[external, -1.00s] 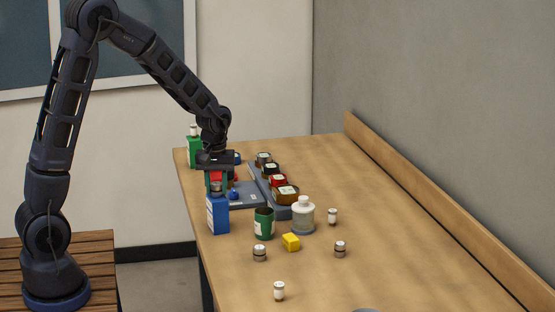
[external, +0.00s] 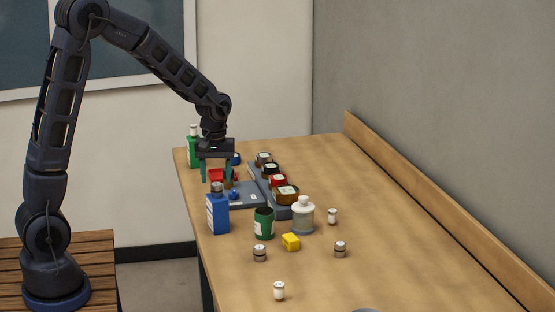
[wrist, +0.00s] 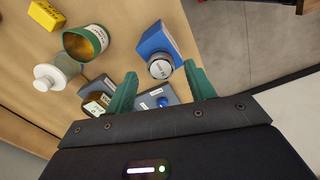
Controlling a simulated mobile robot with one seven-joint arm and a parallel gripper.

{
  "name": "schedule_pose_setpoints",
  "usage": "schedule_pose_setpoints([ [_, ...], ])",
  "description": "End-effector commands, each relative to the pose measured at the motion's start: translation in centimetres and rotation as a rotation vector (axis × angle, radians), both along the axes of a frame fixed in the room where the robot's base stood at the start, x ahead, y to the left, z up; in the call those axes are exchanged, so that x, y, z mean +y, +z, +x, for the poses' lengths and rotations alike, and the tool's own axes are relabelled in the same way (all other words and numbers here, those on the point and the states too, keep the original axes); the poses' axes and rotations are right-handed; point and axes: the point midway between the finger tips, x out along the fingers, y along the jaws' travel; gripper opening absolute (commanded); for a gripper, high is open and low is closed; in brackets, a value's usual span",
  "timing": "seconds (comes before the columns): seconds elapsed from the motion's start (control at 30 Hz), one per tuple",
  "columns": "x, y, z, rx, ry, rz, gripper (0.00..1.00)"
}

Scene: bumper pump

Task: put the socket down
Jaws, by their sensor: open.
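A short silver round piece (external: 217,187), which looks like the socket, stands upright on top of the blue box (external: 217,214) near the table's left edge. In the wrist view the silver piece (wrist: 160,69) shows its round labelled top at the end of the blue box (wrist: 155,38). I cannot tell whether it is loose or a cap. My gripper (external: 217,173) is above it, open and empty, with its green fingers spread apart. In the wrist view my gripper's fingertips (wrist: 160,74) lie on either side of the silver piece, apart from it.
A grey plate (external: 246,198) with a blue knob and a rack of several jars (external: 286,194) stand close behind. A green cup (external: 264,223), a white-topped bottle (external: 303,216) and a yellow block (external: 291,242) stand to the right. The table's right side is mostly clear.

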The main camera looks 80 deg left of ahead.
Motion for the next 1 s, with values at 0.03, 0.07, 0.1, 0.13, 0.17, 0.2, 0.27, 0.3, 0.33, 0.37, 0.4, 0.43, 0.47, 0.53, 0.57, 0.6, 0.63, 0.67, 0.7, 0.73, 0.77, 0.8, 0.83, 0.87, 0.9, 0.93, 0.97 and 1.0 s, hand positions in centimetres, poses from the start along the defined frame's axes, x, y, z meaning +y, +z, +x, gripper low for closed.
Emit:
schedule_pose_setpoints([
  [0.03,0.0,1.1,0.1,-0.005,-0.001,0.002,0.54],
  [0.07,0.0,1.7,0.0,-0.003,0.0,0.001,0.54],
  [0.1,0.0,2.5,0.0,-0.005,0.0,0.002,0.54],
  [0.13,0.0,3.1,0.0,-0.004,0.001,0.002,0.54],
  [0.17,0.1,3.7,0.0,-0.004,0.001,0.002,0.54],
  [0.2,0.1,4.4,0.0,-0.003,0.001,0.001,0.54],
  [0.27,0.1,5.4,0.0,-0.003,0.001,0.001,0.54],
  [0.3,0.0,6.0,0.0,-0.002,0.001,0.001,0.54],
  [0.33,0.0,6.4,0.0,-0.002,0.001,0.0,0.54],
  [0.37,0.0,6.8,0.0,-0.002,0.001,0.001,0.54],
  [0.4,0.0,7.2,0.0,-0.002,0.001,0.0,0.54],
  [0.43,0.0,7.5,0.0,-0.001,0.001,0.001,0.54],
  [0.47,0.0,7.7,0.0,-0.001,0.001,0.0,0.54],
  [0.53,0.0,8.1,0.0,-0.001,0.001,0.0,0.54],
  [0.57,0.0,8.2,0.0,-0.001,0.001,0.001,0.54],
  [0.6,0.0,8.3,0.0,-0.001,0.001,0.0,0.54],
  [0.63,0.0,8.4,0.0,0.0,0.001,0.0,0.54],
  [0.67,0.0,8.4,0.0,0.0,0.001,0.0,0.54],
  [0.7,0.0,8.5,0.0,0.0,0.0,0.0,0.54],
  [0.73,-0.1,8.5,-0.1,-0.001,-0.002,0.001,0.54],
  [0.77,-0.2,8.7,-0.1,-0.003,-0.007,0.0,0.54],
  [0.8,-0.5,8.9,-0.3,-0.007,-0.018,0.001,0.54],
  [0.83,-0.9,9.2,-0.5,-0.011,-0.03,0.002,0.54],
  [0.87,-1.3,9.5,-0.7,-0.017,-0.045,0.003,0.54],
  [0.9,-2.0,10.1,-1.0,-0.026,-0.072,0.004,0.54],
  [0.93,-2.7,10.6,-1.4,-0.034,-0.096,0.006,0.54],
  [0.97,-3.4,11.1,-1.8,-0.043,-0.123,0.008,0.54],
  [1.0,-4.5,11.9,-2.4,-0.056,-0.163,0.011,0.54],
])
